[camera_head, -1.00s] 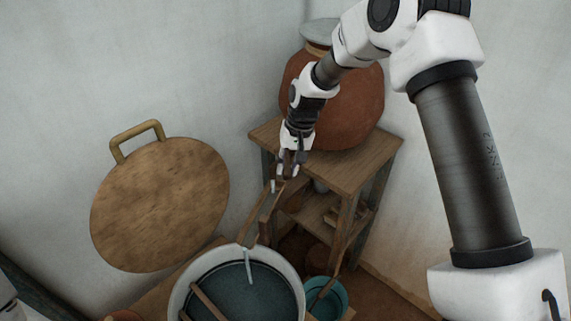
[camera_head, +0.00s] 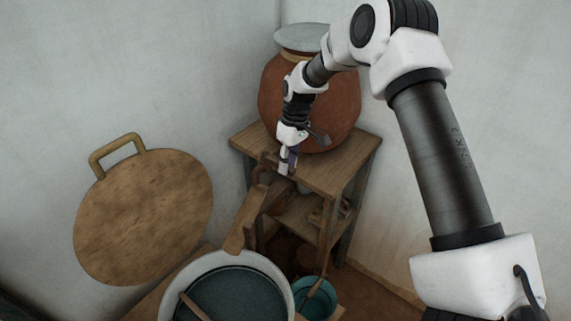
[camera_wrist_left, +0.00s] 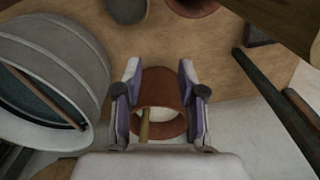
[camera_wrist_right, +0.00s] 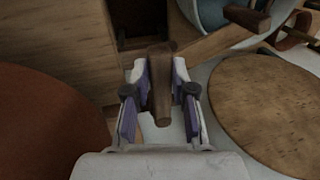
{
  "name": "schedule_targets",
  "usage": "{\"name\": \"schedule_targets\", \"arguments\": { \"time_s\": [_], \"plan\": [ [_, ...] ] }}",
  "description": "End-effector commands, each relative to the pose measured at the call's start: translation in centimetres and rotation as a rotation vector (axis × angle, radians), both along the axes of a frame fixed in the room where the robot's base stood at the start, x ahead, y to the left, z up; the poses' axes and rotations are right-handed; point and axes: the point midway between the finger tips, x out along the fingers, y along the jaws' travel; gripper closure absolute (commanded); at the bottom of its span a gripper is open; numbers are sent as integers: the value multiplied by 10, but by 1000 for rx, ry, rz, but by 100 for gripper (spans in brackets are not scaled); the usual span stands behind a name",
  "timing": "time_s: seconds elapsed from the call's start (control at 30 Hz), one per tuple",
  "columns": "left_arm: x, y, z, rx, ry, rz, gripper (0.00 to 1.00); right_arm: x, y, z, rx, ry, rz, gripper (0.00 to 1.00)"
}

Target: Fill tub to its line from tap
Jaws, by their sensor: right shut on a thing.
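The white tub (camera_head: 272,268) stands at the bottom of the head view, with dark blue-green water (camera_head: 238,294) inside; I cannot make out its line. A wooden spout (camera_head: 247,218) slopes down from the stand towards the tub's rim, and no stream shows at its end. My right gripper (camera_head: 286,168) is at the spout's upper end by the jar. In the right wrist view it is shut on the wooden tap handle (camera_wrist_right: 160,80).
A big clay jar (camera_head: 335,115) with a grey lid stands on a wooden stand (camera_head: 330,168). A round wooden board with a handle (camera_head: 145,215) is at the left. A small teal bucket (camera_head: 318,303) is right of the tub. A stick (camera_head: 194,306) crosses the tub.

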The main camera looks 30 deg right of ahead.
Motion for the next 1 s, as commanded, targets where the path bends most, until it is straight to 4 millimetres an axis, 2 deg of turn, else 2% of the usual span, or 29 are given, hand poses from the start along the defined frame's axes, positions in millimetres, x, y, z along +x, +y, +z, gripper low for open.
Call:
{"name": "schedule_targets", "arguments": {
  "time_s": [0.57, 0.6, 0.63, 1.0],
  "plan": [
    [0, 0, 0, 0, 0, 0, 60, 1, -2, -2, -1, 1, 39, 100],
    [0, 0, 0, 0, 0, 0, 60, 1, -2, -2, -1, 1, 39, 61],
    [0, 0, 0, 0, 0, 0, 60, 1, -2, -2, -1, 1, 39, 50],
    [0, 0, 0, 0, 0, 0, 60, 2, -3, 4, 0, 0, 38, 50]
  ]
}}
